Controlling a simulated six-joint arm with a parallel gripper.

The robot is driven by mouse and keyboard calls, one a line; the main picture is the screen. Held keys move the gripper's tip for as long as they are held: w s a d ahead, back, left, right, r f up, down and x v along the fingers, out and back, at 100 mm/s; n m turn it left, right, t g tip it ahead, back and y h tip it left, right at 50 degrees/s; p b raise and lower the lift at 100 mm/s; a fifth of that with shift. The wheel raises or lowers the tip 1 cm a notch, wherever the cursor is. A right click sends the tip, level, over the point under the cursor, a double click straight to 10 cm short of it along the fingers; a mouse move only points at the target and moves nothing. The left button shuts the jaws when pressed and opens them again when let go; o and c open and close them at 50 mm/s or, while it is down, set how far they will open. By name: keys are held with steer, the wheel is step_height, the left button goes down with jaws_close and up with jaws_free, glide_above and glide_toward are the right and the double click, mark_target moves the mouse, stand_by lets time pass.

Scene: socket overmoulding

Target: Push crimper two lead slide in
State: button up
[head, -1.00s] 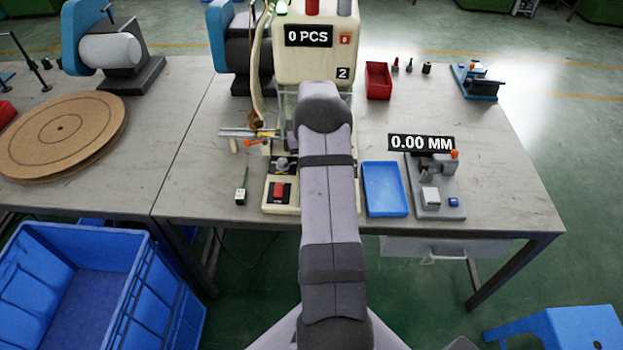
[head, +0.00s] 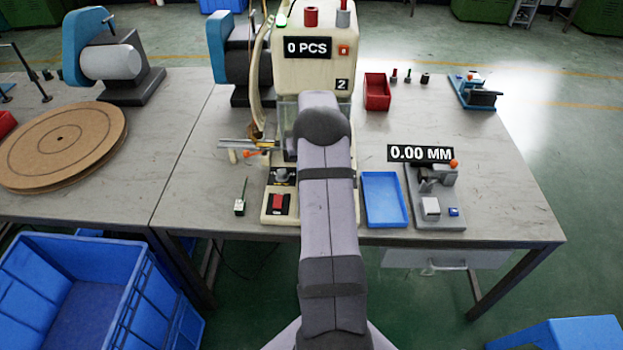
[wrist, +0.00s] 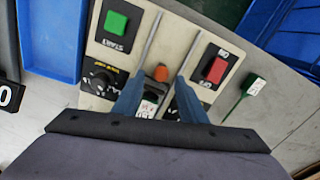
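Crimper two (head: 312,75) is the cream machine marked 2, standing on the table in the head view. Its lead slide (head: 248,145), with thin metal rails and an orange part, juts out at the machine's left side. My arm covers the machine's lower middle and hides my gripper in the head view. In the wrist view my gripper (wrist: 179,26) has its two thin fingers apart, with nothing held between the tips. It is above the crimper's control panel, between a green button (wrist: 117,22) and a red button (wrist: 216,69). An orange knob (wrist: 161,73) shows between the fingers.
A blue tray (head: 384,222) and a gauge fixture (head: 418,214) stand right of the crimper. A small green-handled part (head: 240,206) lies to its left. A red bin (head: 376,102) sits behind. A cardboard reel (head: 20,180) lies at the far left.

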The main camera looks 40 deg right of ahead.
step_height(320, 180, up, 7)
steer(key=shift+f+b, duration=0.2)
steer(key=shift+b, duration=0.6)
